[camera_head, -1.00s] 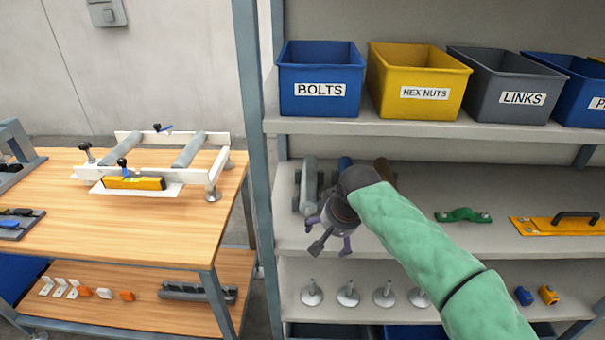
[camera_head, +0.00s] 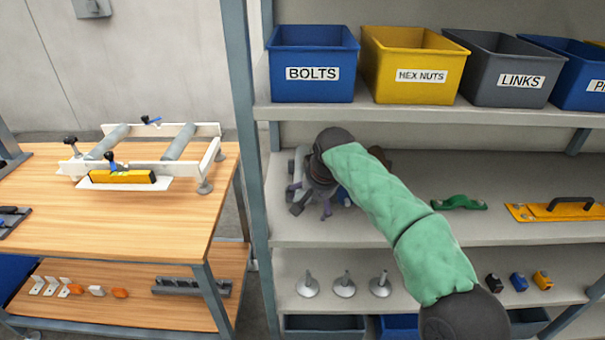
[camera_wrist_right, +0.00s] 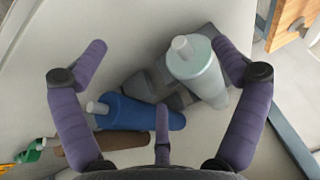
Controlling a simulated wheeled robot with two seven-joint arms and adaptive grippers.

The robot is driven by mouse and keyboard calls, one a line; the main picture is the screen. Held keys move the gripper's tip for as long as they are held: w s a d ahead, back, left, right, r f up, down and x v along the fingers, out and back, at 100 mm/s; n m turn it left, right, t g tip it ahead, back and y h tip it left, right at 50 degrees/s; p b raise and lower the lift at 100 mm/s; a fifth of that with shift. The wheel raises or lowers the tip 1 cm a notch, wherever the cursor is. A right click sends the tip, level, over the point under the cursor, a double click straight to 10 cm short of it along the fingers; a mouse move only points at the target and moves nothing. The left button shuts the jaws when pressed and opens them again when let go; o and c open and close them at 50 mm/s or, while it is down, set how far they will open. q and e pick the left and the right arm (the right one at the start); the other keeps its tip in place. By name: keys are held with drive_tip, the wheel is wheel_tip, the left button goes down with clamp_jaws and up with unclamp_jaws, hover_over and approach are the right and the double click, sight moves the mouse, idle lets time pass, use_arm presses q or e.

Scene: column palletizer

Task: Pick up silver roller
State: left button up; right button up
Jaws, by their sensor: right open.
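The silver roller (camera_wrist_right: 197,70) is a pale grey cylinder with a short shaft end, lying on a dark grey cradle (camera_wrist_right: 150,85) on the middle shelf. In the right wrist view it lies between my open fingers, close to the finger on the right. My right gripper (camera_wrist_right: 165,65) is open and empty. In the head view my right gripper (camera_head: 312,200) is over the left end of the middle shelf and hides most of the silver roller. A blue roller (camera_wrist_right: 140,112) and a brown roller (camera_wrist_right: 105,147) lie beside it. My left gripper is not in view.
Blue, yellow and grey bins (camera_head: 414,65) stand on the shelf above. A shelf post (camera_head: 247,120) rises just left of the gripper. A green handle (camera_head: 459,202) and a yellow plate (camera_head: 555,212) lie to the right. A wooden table (camera_head: 120,220) holds a white roller frame (camera_head: 150,160).

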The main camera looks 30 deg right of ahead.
sight(303, 172)
drive_tip(key=shift+w+d+f+b, duration=0.1)
drive_tip(key=shift+w+d+b, duration=0.1)
drive_tip(key=shift+w, duration=0.9)
drive_tip(key=shift+w+d+b, duration=0.2)
drive_tip(key=shift+w, duration=1.15)
drive_tip(key=shift+w+d+f+b, duration=0.1)
drive_tip(key=shift+f+b, duration=0.4)
drive_tip(key=shift+b, duration=0.05)
drive_tip(key=c, duration=1.8)
drive_tip(key=shift+r, duration=0.1)
